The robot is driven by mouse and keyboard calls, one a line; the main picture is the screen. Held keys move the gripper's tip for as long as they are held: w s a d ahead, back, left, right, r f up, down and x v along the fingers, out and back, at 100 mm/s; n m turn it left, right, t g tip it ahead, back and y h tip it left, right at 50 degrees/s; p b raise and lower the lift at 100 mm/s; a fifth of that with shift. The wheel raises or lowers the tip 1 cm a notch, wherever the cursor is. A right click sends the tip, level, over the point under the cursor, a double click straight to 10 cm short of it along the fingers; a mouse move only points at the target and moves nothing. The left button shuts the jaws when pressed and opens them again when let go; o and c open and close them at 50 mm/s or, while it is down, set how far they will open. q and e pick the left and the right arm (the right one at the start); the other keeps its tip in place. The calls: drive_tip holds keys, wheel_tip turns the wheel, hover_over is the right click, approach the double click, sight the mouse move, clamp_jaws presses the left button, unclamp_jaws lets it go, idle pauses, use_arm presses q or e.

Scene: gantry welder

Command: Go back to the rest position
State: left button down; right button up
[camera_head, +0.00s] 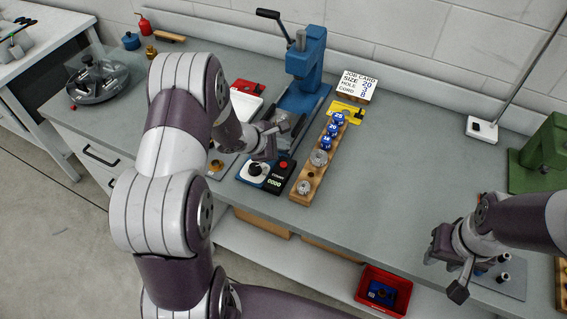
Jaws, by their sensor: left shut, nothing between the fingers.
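My left arm arches up over the workbench (390,175). My right gripper (443,274) is open and empty at the bench's front edge on the right, fingers pointing down and left. It is just left of a grey plate with black pegs (503,278).
A blue press (306,60) stands behind my left gripper. A wooden rack with blue-labelled parts (313,172) is to its right, with a job card (358,85) behind. A green press (540,155) stands far right. A red bin (383,290) sits below. The mid-right bench is clear.

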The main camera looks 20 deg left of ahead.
idle(0.3)
use_arm(q)
drive_tip(key=s+m+g, duration=0.1)
drive_tip(key=s, duration=0.1)
drive_tip(key=s+d+f+m+g, duration=0.1)
drive_tip(key=s, duration=0.1)
drive_tip(key=s+d+f+m+g, duration=0.1)
drive_tip(key=s, duration=0.2)
drive_tip(key=shift+d+m+h, duration=0.15)
drive_tip(key=shift+m+h, duration=0.15)
drive_tip(key=s+d+r+m+g+y, duration=0.1)
drive_tip(key=s+r+m+y, duration=0.1)
drive_tip(key=s+r+m, duration=0.3)
drive_tip(key=s+d+r+m+g+y, duration=0.1)
drive_tip(key=s+r+m+g+y, duration=0.1)
drive_tip(key=s+r+m, duration=0.4)
drive_tip(key=s+m+y, duration=0.1)
drive_tip(key=s+m, duration=0.3)
drive_tip(key=m, duration=0.2)
drive_tip(key=shift+s+m+g, duration=0.2)
drive_tip(key=shift+m+g, duration=0.1)
drive_tip(key=shift+m, duration=0.1)
drive_tip(key=shift+r, duration=0.1)
